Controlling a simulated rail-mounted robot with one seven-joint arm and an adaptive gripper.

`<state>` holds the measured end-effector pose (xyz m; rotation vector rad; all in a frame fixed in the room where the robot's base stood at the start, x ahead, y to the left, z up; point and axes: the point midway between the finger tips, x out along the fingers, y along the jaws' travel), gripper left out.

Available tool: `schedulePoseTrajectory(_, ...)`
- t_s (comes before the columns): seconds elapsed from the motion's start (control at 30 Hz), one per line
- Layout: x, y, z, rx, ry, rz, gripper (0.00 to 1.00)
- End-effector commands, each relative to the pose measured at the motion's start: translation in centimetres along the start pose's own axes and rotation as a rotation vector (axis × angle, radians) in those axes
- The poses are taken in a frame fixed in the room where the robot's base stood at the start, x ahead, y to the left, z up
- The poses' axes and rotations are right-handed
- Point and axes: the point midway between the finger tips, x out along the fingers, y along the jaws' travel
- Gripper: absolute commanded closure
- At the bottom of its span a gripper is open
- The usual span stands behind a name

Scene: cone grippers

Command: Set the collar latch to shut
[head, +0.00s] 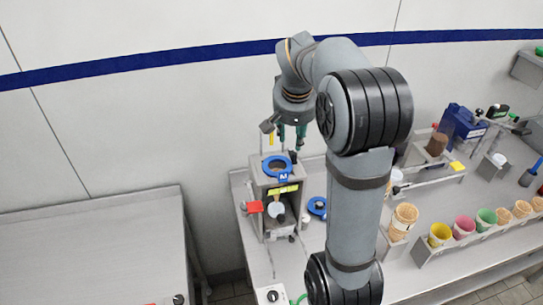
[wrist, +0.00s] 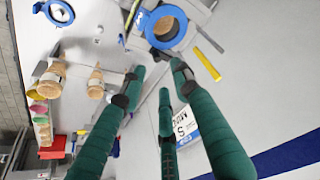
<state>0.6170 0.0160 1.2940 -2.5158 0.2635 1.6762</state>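A blue ring collar (head: 277,157) sits on top of a grey box-shaped machine (head: 257,181). A small blue tab with a white mark (head: 283,178) shows at the collar's front. I cannot tell whether the latch is open or shut. In the wrist view the collar (wrist: 154,33) lies just beyond my fingertips, with a tan piece seen through or near its opening. My gripper (head: 285,135) is above the machine, pointing down. Its green fingers (wrist: 158,76) are spread apart with nothing seen between them. They appear apart from the collar.
A second blue ring (head: 317,207) lies on the bench right of the machine. A rack of coloured cups and cones (head: 463,228) stands to the right. A yellow bar (wrist: 208,65) shows near the collar.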

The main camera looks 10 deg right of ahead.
Motion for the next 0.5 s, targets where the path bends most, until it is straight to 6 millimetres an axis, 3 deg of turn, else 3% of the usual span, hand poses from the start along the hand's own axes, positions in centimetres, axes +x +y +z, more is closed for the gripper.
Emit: schedulePoseTrajectory(0.5,8.4,0.1,0.2,0.001,-0.005,0.001,0.69)
